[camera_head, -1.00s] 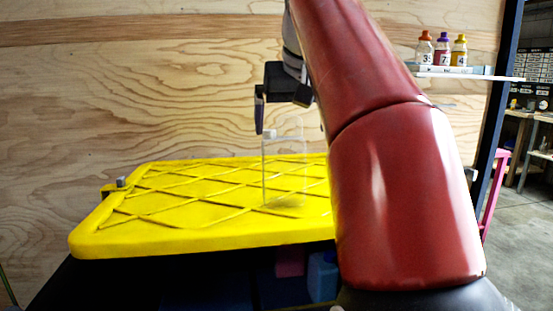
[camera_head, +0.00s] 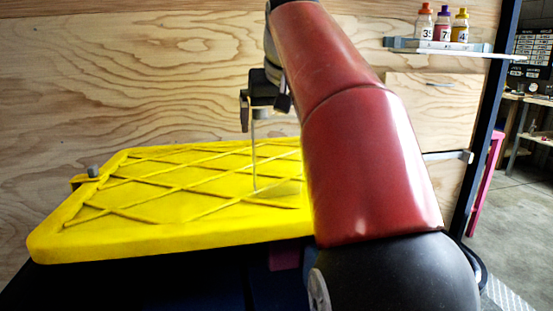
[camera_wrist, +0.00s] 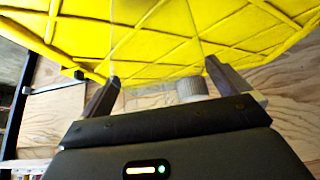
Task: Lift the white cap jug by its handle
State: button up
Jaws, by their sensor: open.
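The clear, see-through jug (camera_head: 278,178) stands upright on the yellow lid; its right part is behind my red arm. Its faint body also shows in the wrist view (camera_wrist: 155,40). The ribbed white cap (camera_wrist: 192,88) shows there between my fingers, closer to the right one. I cannot make out the handle clearly, nor any contact.
The ridged yellow lid (camera_head: 110,235) is otherwise clear. A plywood wall (camera_head: 130,80) stands behind it. A shelf (camera_head: 460,48) at upper right holds three small bottles (camera_head: 443,28) with orange, purple and yellow caps. A dark post (camera_head: 485,140) stands at the right.

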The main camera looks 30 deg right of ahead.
jog(key=shift+c, duration=0.3)
jog(key=c, duration=1)
jog(key=shift+c, duration=0.2)
